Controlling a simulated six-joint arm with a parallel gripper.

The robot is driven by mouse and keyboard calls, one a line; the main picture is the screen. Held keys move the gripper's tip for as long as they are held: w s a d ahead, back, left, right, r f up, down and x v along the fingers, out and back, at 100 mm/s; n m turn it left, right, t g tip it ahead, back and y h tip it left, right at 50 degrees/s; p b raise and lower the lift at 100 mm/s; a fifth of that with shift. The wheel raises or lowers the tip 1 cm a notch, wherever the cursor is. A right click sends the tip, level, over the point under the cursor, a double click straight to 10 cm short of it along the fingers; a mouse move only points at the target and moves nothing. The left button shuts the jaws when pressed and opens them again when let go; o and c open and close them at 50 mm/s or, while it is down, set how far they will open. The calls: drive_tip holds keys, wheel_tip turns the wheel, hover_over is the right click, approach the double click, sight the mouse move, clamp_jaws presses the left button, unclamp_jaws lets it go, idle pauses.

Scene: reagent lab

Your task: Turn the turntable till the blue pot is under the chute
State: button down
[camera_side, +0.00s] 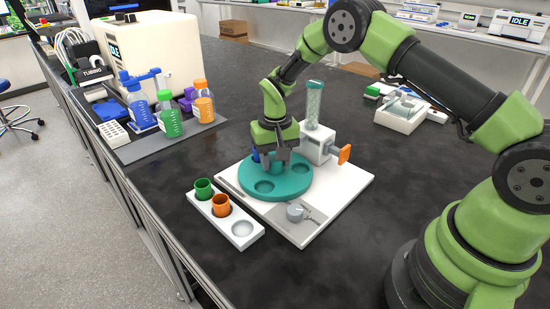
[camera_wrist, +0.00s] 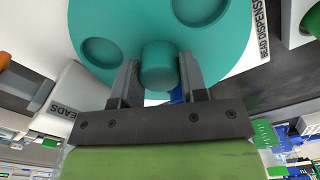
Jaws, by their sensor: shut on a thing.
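The teal turntable (camera_side: 288,191) lies on a white base board, with empty round wells in its top. My gripper (camera_side: 277,158) is over its middle. In the wrist view my gripper (camera_wrist: 158,78) is shut on the teal centre knob (camera_wrist: 158,64), one finger on each side. A bit of blue (camera_wrist: 176,95) shows past the right finger in the wrist view. The chute is on the white dispenser (camera_side: 316,148) behind right of the turntable; its outlet is hidden by my gripper.
The dispenser carries a clear bead tube (camera_side: 314,108) and an orange handle (camera_side: 344,153). A white rack (camera_side: 224,225) at front left holds a green pot (camera_side: 204,189) and an orange pot (camera_side: 221,205). Bottles stand at back left.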

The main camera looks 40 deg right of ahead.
drive_tip(key=shift+m, duration=7.7)
drive_tip(key=shift+d+m, duration=0.1)
drive_tip(key=shift+m, duration=0.5)
drive_tip(key=c, duration=0.7)
unclamp_jaws()
drive_tip(key=shift+o, duration=0.2)
drive_tip(key=shift+r, duration=0.1)
